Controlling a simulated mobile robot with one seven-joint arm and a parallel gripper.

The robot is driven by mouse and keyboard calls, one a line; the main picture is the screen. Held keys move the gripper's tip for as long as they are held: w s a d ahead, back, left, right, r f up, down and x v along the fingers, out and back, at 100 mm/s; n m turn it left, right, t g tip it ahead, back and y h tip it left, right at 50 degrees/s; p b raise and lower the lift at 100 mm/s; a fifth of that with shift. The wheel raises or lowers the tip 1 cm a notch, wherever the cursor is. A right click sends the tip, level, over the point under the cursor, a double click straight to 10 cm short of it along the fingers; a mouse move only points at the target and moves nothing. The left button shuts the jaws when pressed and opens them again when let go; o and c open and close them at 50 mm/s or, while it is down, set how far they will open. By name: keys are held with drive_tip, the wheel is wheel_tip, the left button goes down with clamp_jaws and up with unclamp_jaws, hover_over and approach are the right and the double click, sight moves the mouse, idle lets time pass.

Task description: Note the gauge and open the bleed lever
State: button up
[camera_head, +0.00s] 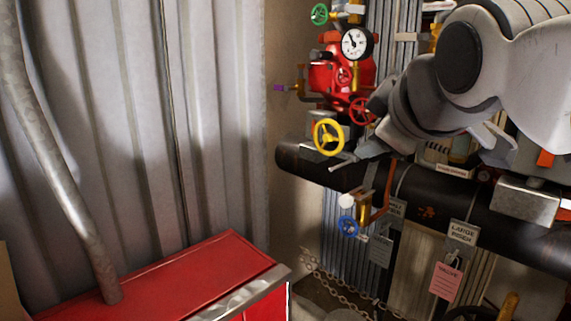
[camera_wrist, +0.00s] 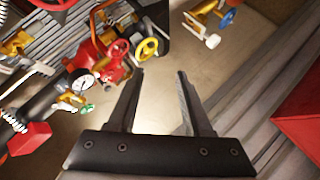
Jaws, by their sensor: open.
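The gauge (camera_head: 355,43) has a white face, black rim and dark needle pointing to the upper left; its figures are too small to read. It also shows in the wrist view (camera_wrist: 83,84), left of my gripper. A brass fitting with a small purple handle (camera_head: 281,88) sticks out left of the red valve body (camera_head: 338,76); I cannot tell whether this is the bleed lever.
A thick black pipe (camera_head: 300,160) runs below the valves. A blue handwheel (camera_head: 348,226) and hanging tags (camera_head: 463,233) are under it. A green handwheel (camera_head: 319,14) is above. A red cabinet (camera_head: 180,275) stands at lower left, before a corrugated wall (camera_head: 150,120). My arm hides the right side.

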drive_tip(key=shift+m+g, duration=0.6)
drive_tip(key=shift+m, duration=0.2)
drive_tip(key=shift+s+a+f, duration=0.1)
drive_tip(key=shift+s+f, duration=0.25)
drive_tip(key=shift+f, duration=0.35)
drive_tip(key=shift+s+f, duration=0.3)
drive_tip(key=shift+f, duration=0.4)
drive_tip(key=shift+s+a+f, duration=0.1)
drive_tip(key=shift+s+f, duration=0.25)
drive_tip(key=shift+f, duration=0.35)
